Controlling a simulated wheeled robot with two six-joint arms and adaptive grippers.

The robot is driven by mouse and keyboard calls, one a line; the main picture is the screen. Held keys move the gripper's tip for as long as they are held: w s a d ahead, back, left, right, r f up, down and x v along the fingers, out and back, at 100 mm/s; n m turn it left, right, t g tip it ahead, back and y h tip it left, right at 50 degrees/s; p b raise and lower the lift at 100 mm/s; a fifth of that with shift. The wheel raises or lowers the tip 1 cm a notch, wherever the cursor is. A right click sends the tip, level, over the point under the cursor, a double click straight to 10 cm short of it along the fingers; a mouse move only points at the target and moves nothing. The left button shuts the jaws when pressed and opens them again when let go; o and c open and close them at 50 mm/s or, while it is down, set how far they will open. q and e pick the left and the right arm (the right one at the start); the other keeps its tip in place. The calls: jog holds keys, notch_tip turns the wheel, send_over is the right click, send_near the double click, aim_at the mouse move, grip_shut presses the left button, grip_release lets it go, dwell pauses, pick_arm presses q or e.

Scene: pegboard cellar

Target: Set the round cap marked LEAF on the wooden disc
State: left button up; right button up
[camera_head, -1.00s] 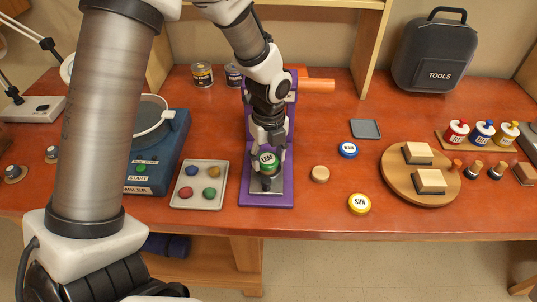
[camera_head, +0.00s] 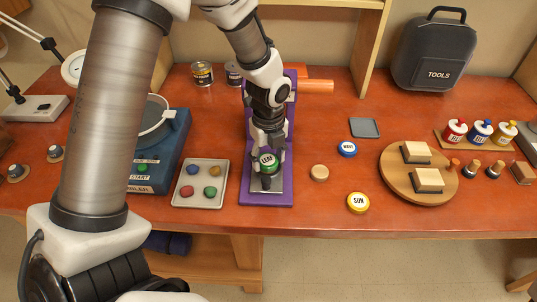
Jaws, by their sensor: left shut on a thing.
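The round green cap marked LEAF (camera_head: 267,160) is held between the fingers of my left gripper (camera_head: 268,168), label facing up and toward the camera. The gripper is shut on it, over the grey plate of the purple stand (camera_head: 248,190). I cannot tell whether the cap touches the plate. A small plain wooden disc (camera_head: 319,172) lies on the table to the right of the stand, with nothing on it. My right gripper is not in view.
A blue WAVE cap (camera_head: 346,149) and a yellow SUN cap (camera_head: 358,202) lie right of the disc. A round board (camera_head: 395,183) with two blocks is farther right. A tray (camera_head: 180,200) of coloured pieces lies left of the stand. Table around the disc is clear.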

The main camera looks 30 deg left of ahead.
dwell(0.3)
pick_arm(q)
jog(key=o, duration=1.1)
notch_tip(320, 180, up, 7)
jog(key=p, duration=0.8)
jog(key=shift+r, duration=0.1)
